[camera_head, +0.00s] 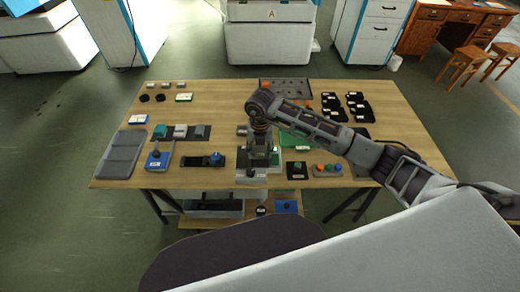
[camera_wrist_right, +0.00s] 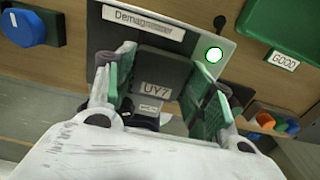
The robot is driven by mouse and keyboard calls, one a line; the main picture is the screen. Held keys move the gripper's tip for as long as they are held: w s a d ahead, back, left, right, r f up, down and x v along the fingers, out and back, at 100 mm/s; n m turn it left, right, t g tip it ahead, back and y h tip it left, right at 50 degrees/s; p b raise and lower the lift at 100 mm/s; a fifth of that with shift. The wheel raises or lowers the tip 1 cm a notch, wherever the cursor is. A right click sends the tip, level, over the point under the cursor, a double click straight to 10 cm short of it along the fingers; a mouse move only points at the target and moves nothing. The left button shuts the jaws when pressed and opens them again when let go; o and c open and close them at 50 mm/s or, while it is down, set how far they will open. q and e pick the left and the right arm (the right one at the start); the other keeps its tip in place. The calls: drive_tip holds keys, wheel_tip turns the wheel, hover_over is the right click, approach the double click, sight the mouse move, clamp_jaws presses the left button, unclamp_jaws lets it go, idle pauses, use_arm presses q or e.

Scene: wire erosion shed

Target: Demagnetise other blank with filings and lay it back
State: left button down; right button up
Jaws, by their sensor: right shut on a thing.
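My right gripper (camera_head: 258,160) is over the demagnetiser at the table's front middle. In the right wrist view its green-padded fingers (camera_wrist_right: 163,85) are shut on a dark grey blank (camera_wrist_right: 160,72) labelled UY7. The demagnetiser (camera_wrist_right: 185,18) is a grey plate behind the blank, with a name label and a lit lamp, white with a green rim. It also shows in the head view (camera_head: 245,180), partly hidden by my gripper. I cannot tell whether the blank touches it. More blocks (camera_head: 180,131) lie on a dark strip to the left. My left gripper is not in view.
A grey tray (camera_head: 122,153) lies at the table's left. A green GOOD tray (camera_wrist_right: 290,25) is close by. Black parts (camera_head: 355,103) lie at the back right.

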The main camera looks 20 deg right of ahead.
sight(247, 156)
drive_tip(key=shift+f, duration=0.35)
idle(0.5)
drive_tip(key=shift+w+a+b, duration=0.1)
drive_tip(key=shift+a+b, duration=0.15)
drive_tip(key=shift+b, duration=0.05)
drive_tip(key=shift+w+a, duration=0.15)
drive_tip(key=shift+a, duration=0.6)
drive_tip(key=shift+w+a, duration=0.15)
drive_tip(key=shift+a, duration=0.2)
drive_tip(key=shift+a+b, duration=0.2)
drive_tip(key=shift+b, duration=0.1)
drive_tip(key=shift+w+a, duration=0.1)
drive_tip(key=shift+a, duration=0.05)
drive_tip(key=shift+w+a, duration=0.2)
drive_tip(key=shift+a, duration=0.45)
drive_tip(key=shift+a, duration=0.15)
